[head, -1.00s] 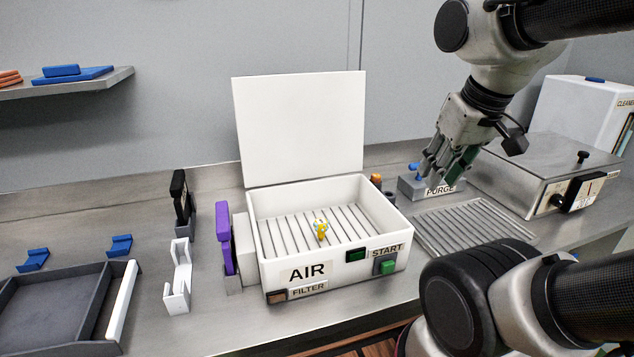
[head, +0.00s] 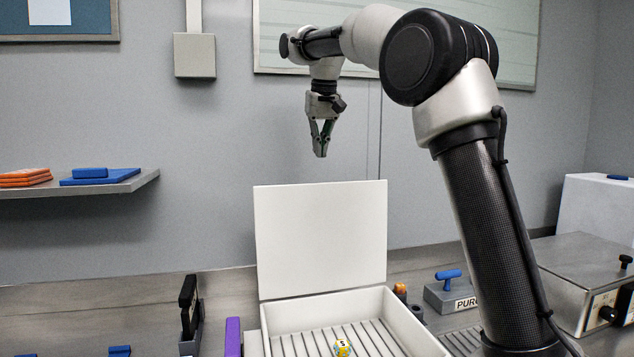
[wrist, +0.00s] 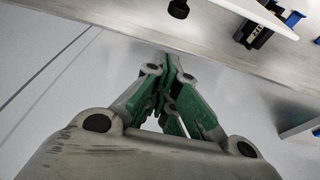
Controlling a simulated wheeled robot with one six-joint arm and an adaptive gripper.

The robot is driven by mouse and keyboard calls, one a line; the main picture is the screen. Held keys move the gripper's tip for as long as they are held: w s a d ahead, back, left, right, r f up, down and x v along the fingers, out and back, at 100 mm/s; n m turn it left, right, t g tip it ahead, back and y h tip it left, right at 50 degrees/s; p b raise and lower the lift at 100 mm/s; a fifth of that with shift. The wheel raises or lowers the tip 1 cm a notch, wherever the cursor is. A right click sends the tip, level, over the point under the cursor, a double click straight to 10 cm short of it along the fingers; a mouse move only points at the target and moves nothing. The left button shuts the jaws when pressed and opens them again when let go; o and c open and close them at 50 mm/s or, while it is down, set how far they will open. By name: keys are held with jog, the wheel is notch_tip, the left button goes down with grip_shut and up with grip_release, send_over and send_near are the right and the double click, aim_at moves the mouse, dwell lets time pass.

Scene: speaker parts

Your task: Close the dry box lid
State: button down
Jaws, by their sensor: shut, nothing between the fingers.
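The dry box (head: 404,329) is a white open box with a slatted floor, at the bottom middle of the head view. Its white lid (head: 322,238) stands upright at the back, wide open. The box front is out of the head view.
A purple part (head: 233,337) and a black upright holder (head: 190,315) stand left of the box. The purge block (head: 450,295) with a blue handle and a metal-lidded unit (head: 585,275) are at right. A wall shelf (head: 80,186) is at left. The air above the box is free.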

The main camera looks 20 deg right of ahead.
jog(key=w+x, duration=0.1)
jog(key=x, duration=0.9)
jog(key=shift+s+a+r, duration=0.1)
jog(key=shift+s+a, duration=0.05)
jog(key=shift+s, duration=0.85)
jog(key=shift+s+a+r, duration=0.1)
jog(key=shift+s+a, duration=0.05)
jog(key=shift+s, duration=0.85)
